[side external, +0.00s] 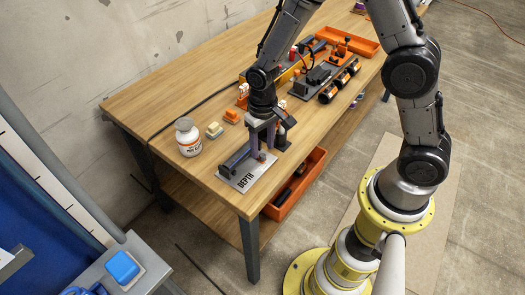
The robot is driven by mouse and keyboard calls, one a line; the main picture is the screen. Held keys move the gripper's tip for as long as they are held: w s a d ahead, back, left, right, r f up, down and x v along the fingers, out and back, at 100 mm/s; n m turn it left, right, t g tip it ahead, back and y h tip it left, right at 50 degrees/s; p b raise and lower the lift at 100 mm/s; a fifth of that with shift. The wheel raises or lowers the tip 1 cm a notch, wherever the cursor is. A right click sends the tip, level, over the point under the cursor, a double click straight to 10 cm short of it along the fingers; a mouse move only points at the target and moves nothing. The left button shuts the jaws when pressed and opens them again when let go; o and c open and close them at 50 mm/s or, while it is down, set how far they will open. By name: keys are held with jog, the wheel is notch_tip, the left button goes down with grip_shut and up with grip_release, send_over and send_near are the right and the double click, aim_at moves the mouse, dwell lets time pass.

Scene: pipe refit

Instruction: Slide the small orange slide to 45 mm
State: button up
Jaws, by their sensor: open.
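A grey metal plate (226,183) marked DEPTH lies near the table's front left corner, with a dark bar (236,158) standing along it. My gripper (262,152) is pointed down over the right part of this plate. Its purple-grey fingers are apart, one on each side of a small reddish spot. I cannot tell whether they touch anything. The small orange slide is not clearly visible; it may be hidden by the fingers and the dark bar. The scale marks are too small to read.
A white bottle (188,140), a pale yellow block (214,130) and an orange block (231,116) stand left of my gripper. Dark cylinders (340,82) and an orange tray (352,38) lie farther back. An orange bin (296,190) sits below the tabletop.

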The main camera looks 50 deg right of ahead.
aim_at(260, 157)
jog(key=shift+f, duration=1.5)
grip_shut()
jog(key=shift+r, duration=0.1)
